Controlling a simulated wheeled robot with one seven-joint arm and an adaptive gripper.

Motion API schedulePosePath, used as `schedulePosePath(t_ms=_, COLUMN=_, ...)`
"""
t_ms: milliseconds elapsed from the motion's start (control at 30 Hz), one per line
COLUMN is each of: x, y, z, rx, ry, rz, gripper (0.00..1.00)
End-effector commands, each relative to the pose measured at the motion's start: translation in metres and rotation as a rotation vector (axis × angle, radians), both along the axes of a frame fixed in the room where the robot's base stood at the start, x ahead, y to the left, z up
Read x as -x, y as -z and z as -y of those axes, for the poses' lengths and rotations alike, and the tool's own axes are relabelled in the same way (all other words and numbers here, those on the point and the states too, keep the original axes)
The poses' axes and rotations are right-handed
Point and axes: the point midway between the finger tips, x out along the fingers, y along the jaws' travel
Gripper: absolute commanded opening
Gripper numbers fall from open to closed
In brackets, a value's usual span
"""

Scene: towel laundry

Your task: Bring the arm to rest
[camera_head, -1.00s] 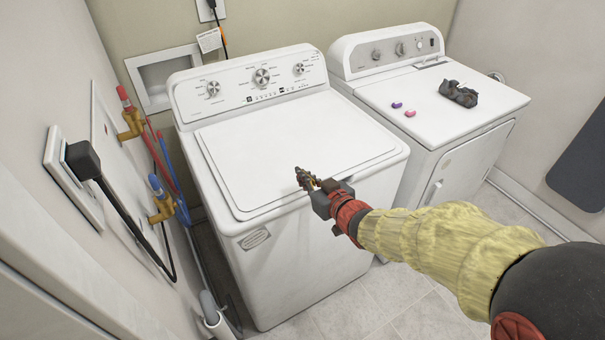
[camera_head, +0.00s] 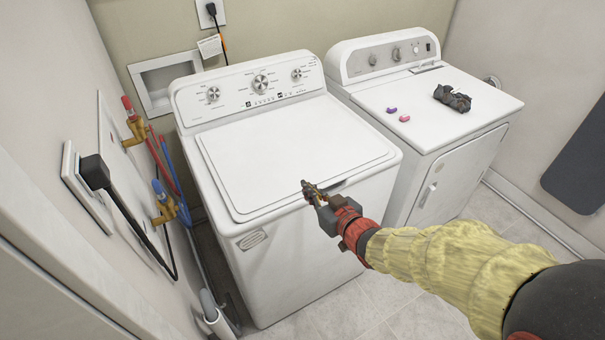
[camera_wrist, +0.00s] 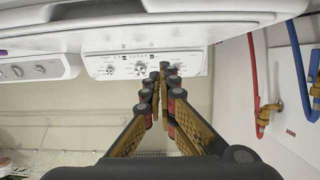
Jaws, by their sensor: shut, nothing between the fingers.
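My gripper (camera_head: 307,187) is shut and empty, in front of the front top edge of the white top-loading washer (camera_head: 272,280). The washer's lid (camera_head: 290,150) is closed. My arm reaches in from the lower right in the head view. In the wrist view my gripper (camera_wrist: 164,68) shows with its fingertips together, pointing toward the washer's control panel (camera_wrist: 120,65). That view looks upside down. I cannot tell the exact gap between my gripper and the washer.
A white dryer (camera_head: 455,165) stands right of the washer, with a dark crumpled cloth (camera_head: 452,98) and two small pods, purple (camera_head: 391,110) and pink (camera_head: 404,118), on top. Hoses, valves (camera_head: 164,203) and a plug (camera_head: 95,172) line the left wall. Floor (camera_head: 375,305) shows in front.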

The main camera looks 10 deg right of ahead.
Motion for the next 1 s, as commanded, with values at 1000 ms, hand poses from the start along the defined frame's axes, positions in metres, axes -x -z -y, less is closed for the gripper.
schedulePosePath(t_ms=1000, x=0.099, y=0.096, z=0.111, rx=0.295, ry=0.262, rz=-0.521, gripper=0.00)
